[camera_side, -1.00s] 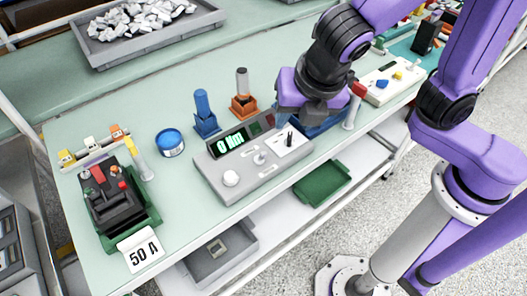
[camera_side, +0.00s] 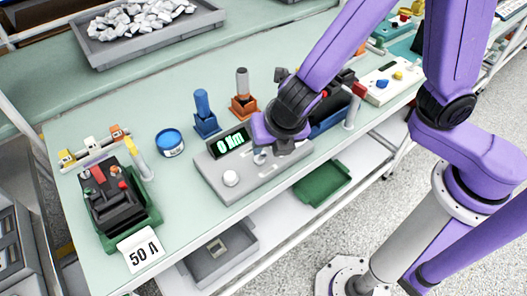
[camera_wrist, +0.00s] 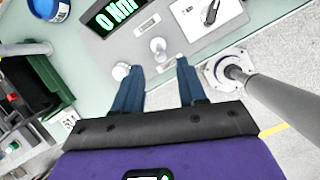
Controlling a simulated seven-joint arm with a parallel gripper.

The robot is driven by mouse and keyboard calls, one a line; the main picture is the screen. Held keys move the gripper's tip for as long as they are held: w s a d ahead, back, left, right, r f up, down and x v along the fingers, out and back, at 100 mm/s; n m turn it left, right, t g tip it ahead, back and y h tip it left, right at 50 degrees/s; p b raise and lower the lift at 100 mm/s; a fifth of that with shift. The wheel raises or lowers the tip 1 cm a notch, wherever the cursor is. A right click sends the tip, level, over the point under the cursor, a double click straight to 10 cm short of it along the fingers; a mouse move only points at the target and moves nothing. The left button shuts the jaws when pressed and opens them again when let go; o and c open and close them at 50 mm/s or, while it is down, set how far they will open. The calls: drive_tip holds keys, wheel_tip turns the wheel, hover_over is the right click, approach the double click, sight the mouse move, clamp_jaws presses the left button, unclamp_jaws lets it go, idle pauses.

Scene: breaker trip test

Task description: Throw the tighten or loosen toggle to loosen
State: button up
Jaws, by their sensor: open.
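The grey control box (camera_side: 255,180) stands at the table's front edge, its display (camera_side: 231,144) reading 0 Nm. In the wrist view a small metal toggle (camera_wrist: 158,47) stands on the box between a white round knob (camera_wrist: 121,71) and a white plate with a black lever (camera_wrist: 210,12). The labels are too small to read. My gripper (camera_wrist: 158,66) is open, with its two blue fingers either side of the toggle's line and nothing between them. In the side view my wrist covers the box's right end, and the toggle (camera_side: 260,156) shows just below it.
A blue holder (camera_side: 205,115) and an orange holder (camera_side: 243,95) stand behind the box. A blue tin (camera_side: 170,142) and a black breaker in a green tray (camera_side: 150,215) are to the left. A dark blue bin (camera_side: 330,112) is close on the right.

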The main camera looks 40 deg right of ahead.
sight(263, 153)
drive_tip(key=shift+x, duration=3.25)
clamp_jaws()
